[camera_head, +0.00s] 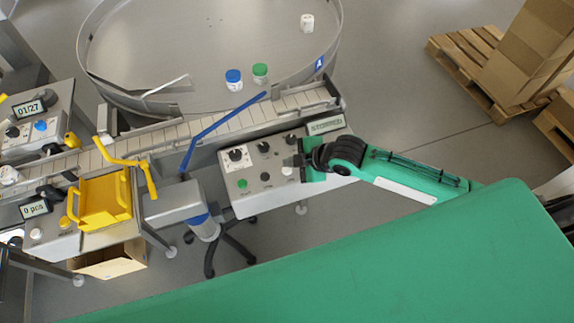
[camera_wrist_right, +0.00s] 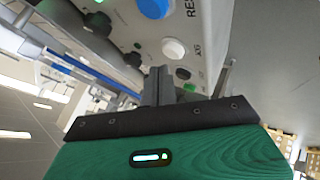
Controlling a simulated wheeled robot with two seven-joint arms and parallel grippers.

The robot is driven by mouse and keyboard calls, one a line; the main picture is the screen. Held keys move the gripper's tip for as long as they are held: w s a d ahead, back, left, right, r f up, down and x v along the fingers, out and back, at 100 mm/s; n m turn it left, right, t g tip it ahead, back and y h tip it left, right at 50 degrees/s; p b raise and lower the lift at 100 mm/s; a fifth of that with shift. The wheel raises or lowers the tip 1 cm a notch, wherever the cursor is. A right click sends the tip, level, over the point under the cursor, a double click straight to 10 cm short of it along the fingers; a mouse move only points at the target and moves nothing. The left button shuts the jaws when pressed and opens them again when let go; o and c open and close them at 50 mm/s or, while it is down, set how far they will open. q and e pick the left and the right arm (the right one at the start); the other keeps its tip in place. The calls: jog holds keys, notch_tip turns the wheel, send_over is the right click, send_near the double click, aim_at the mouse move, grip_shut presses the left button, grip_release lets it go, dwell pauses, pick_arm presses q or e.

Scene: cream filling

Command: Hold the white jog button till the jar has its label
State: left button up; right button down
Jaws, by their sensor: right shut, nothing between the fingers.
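The white jog button (camera_wrist_right: 173,48), marked JOG, is on the grey control panel just beyond my right fingertips in the right wrist view. In the head view a white button (camera_head: 287,171) shows beside the right gripper. My right gripper (camera_head: 293,160) is at the panel's right part, its fingers together and empty; they also show in the wrist view (camera_wrist_right: 158,84). I cannot tell whether the tips touch the button. A blue-lidded jar (camera_head: 234,79) and a green-lidded jar (camera_head: 260,72) stand on the round table. I cannot make out labels. My left gripper is not in view.
A blue button (camera_wrist_right: 154,8) marked RES is near the jog button. The panel display (camera_head: 326,125) reads STOPPED. The conveyor (camera_head: 207,122) runs behind the panel, with a blue bar above it. A yellow bin (camera_head: 104,203) is at left. Floor at right is clear before the pallet (camera_head: 470,55).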

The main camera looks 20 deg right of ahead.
aim_at(291, 171)
notch_tip(291, 171, up, 5)
jog(key=p, duration=0.5)
jog(key=shift+r, duration=0.1)
dwell(0.4)
